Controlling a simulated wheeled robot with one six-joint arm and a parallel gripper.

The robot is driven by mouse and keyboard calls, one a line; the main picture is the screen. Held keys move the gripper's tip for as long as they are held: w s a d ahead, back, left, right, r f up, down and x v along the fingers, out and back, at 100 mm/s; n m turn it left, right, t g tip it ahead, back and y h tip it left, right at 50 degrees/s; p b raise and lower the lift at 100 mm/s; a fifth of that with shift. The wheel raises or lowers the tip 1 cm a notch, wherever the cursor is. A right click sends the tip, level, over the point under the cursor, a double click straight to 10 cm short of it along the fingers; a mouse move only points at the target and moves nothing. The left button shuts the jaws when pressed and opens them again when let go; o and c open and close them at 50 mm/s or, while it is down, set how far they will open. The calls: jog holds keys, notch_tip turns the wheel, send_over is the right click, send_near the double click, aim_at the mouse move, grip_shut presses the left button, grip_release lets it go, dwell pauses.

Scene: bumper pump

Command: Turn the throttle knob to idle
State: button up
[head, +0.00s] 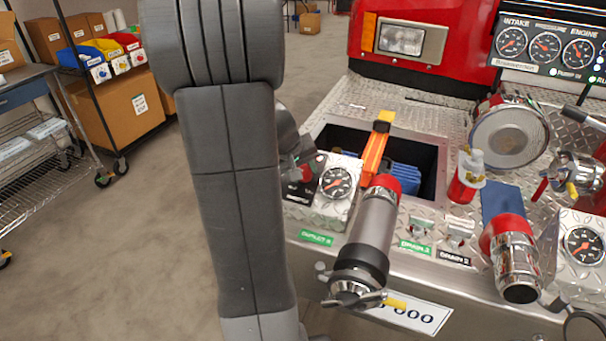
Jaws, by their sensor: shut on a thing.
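My grey arm (238,190) fills the left middle of the head view and hides much of what lies behind it. My gripper (298,165) shows only in part, just right of the arm. It is shut at a small red part (307,173) beside the left pressure gauge (337,182). The fingertips are small and dark, so the exact grip is hard to see. No throttle label or idle mark can be read there, so I cannot tell whether this red part is the throttle knob.
A silver nozzle (368,235) with a red collar stands right of the gauge. Behind it is an open bin (430,165) with an orange tool (374,153). Engine gauges (545,47) are at upper right. A shelf cart (45,160) stands left; the floor between is clear.

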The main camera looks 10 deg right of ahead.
jog(key=n, duration=0.2)
jog(key=n+b, duration=0.1)
jog(key=n, duration=0.2)
jog(key=shift+n+t+h, duration=0.3)
jog(key=shift+h, duration=0.1)
jog(key=n+b, duration=0.1)
jog(key=n, duration=0.4)
jog(key=shift+a+n+t, duration=0.1)
jog(key=shift+n+t, duration=0.2)
jog(key=shift+n, duration=0.1)
jog(key=shift+f, duration=0.1)
jog(key=o, duration=1)
jog(key=shift+c, duration=0.2)
jog(key=p+v, duration=0.2)
jog(key=v, duration=1.2)
jog(key=shift+s+f+p, duration=0.15)
jog(key=shift+p, duration=0.15)
